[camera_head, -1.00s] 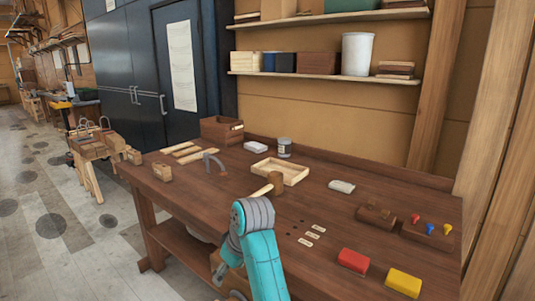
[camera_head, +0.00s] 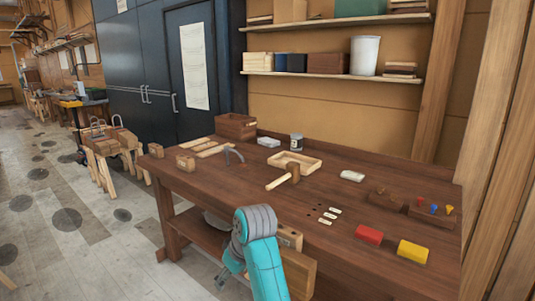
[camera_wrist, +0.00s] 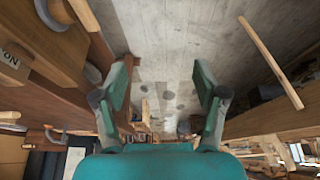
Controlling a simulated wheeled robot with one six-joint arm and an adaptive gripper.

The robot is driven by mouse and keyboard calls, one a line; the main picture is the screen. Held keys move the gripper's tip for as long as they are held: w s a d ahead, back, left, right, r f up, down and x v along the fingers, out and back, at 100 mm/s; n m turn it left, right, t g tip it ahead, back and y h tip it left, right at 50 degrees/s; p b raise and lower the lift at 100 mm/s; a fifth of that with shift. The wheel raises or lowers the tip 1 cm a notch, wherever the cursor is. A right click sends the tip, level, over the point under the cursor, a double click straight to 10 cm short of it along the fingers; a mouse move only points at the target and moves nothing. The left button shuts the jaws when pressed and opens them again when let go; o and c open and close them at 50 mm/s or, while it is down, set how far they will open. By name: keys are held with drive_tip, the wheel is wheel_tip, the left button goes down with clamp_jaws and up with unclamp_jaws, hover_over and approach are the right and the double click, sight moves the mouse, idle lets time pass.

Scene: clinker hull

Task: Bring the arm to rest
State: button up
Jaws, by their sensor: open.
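My teal arm shows at the bottom middle of the head view, in front of the workbench (camera_head: 225,185). My gripper (camera_wrist: 162,98) shows in the wrist view with its two fingers spread wide apart and nothing between them. Beyond the fingers is grey plank floor with dark round spots. In the head view the gripper (camera_head: 224,279) is low, beside the bench's front edge and below the top; part of it is hidden.
A wooden drawer or box front (camera_head: 297,272) is close to my arm. Open floor (camera_head: 90,235) lies left of the bench.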

drive_tip(key=s+d+f+m+t, duration=0.1)
drive_tip(key=s+d+f, duration=0.3)
drive_tip(key=f, duration=0.4)
drive_tip(key=s+d+f+m+t, duration=0.2)
drive_tip(key=s+d+f, duration=0.15)
drive_tip(key=f, duration=0.45)
drive_tip(key=s+d+f+m+t, duration=0.1)
drive_tip(key=s+d+f, duration=0.25)
drive_tip(key=f, duration=0.45)
drive_tip(key=s+d+f+m+t, duration=0.2)
drive_tip(key=s+d+f, duration=0.3)
drive_tip(key=s, duration=0.4)
drive_tip(key=s+d+r+m+t+h, duration=0.15)
drive_tip(key=s+d, duration=0.25)
drive_tip(key=s, duration=0.5)
drive_tip(key=s+d+r+m+t+h, duration=0.1)
drive_tip(key=s+d+r+t, duration=0.1)
drive_tip(key=s+d, duration=0.5)
drive_tip(key=s+r+m+t+h, duration=0.1)
drive_tip(key=s+r+t, duration=0.1)
drive_tip(key=s+r, duration=1.3)
drive_tip(key=shift+s+d+r+m, duration=0.15)
drive_tip(key=shift+s+d+m, duration=0.25)
drive_tip(key=shift+s, duration=0.6)
drive_tip(key=shift+t, duration=0.25)
